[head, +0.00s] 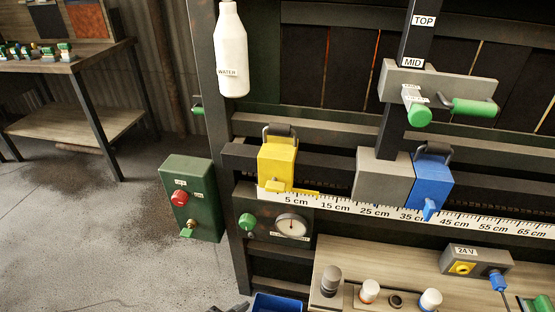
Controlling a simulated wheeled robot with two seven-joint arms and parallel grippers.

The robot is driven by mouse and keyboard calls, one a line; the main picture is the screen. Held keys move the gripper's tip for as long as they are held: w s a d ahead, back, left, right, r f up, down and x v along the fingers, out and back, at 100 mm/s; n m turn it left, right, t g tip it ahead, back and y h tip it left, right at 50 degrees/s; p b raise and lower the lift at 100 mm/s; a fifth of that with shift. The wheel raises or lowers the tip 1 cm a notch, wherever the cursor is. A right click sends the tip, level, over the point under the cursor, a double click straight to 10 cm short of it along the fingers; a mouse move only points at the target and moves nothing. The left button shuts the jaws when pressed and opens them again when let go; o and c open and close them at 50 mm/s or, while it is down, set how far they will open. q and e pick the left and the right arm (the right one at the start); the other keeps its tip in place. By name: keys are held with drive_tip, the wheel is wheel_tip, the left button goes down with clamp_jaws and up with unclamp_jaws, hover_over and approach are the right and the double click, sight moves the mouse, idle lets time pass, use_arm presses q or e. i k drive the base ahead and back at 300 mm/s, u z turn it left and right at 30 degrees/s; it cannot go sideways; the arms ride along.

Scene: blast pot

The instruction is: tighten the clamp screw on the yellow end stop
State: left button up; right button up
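The yellow end stop (277,160) sits on the rail at the left end of the white scale (350,207), near the 5 cm mark. It has a dark loop handle on top. A yellow tab (274,186) at its lower front looks like the clamp screw's wing; I cannot tell how tight it is. A flat yellow strip extends right from its base along the scale. A dark shape (230,307) at the bottom edge may be the tip of my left gripper, well below the end stop; its opening is unclear. My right gripper is not in view.
A grey block (384,178) and blue stop (430,180) stand farther right on the rail. A green-handled lever (472,107) projects above. A white water bottle (231,52) hangs upper left. A gauge (291,225) and green control box (192,200) are lower left. Workbench (400,265) lies below.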

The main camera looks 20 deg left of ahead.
sight(272, 186)
drive_tip(key=z, duration=2)
drive_tip(key=k, duration=1.2)
drive_tip(key=u, duration=1.6)
drive_tip(key=i, duration=0.5)
drive_tip(key=u, duration=0.05)
